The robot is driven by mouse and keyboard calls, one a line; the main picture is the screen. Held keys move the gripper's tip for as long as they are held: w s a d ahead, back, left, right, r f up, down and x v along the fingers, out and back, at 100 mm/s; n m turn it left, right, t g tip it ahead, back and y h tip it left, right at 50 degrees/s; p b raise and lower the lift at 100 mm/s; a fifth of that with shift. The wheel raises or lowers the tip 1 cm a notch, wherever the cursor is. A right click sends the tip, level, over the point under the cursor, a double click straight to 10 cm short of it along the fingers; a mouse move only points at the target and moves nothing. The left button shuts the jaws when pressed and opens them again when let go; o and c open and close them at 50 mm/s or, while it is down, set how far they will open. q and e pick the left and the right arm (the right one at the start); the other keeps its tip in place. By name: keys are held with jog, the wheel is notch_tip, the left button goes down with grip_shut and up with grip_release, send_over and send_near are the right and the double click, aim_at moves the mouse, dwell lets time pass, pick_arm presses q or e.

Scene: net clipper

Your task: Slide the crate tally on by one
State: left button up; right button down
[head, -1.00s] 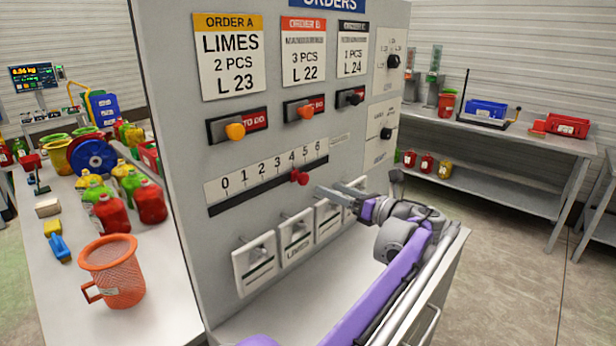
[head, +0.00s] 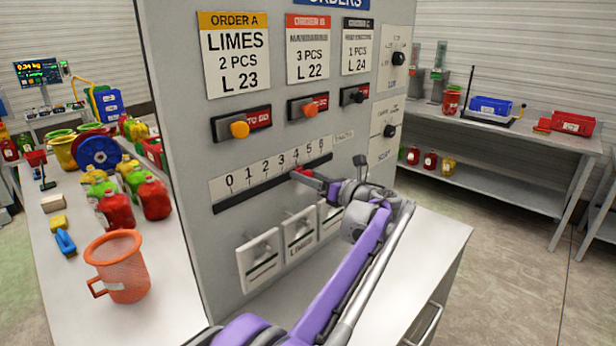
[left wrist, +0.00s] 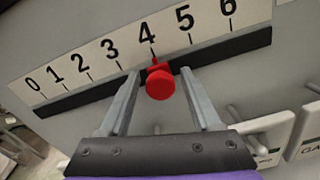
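The crate tally is a dark slotted rail (head: 262,187) under a white scale marked 0 to 6 on the grey orders board. Its red knob (head: 301,174) stands at about 4; the left wrist view shows this red knob (left wrist: 159,82) just below the 4. My left gripper (left wrist: 160,72) is open, with one finger on each side of the knob and a visible gap at both sides. In the head view, my left gripper (head: 314,180) reaches the knob from the right and hides part of it. My right gripper is not in view.
Several white hanging tags (head: 259,262) on pegs are below the rail, close under my left arm. Orange and black knobs (head: 239,129) are above it. An orange mesh jug (head: 121,268) stands on the left counter. The right bench (head: 520,135) is apart from the board.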

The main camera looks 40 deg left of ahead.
pick_arm(q)
grip_shut()
dwell(1.2)
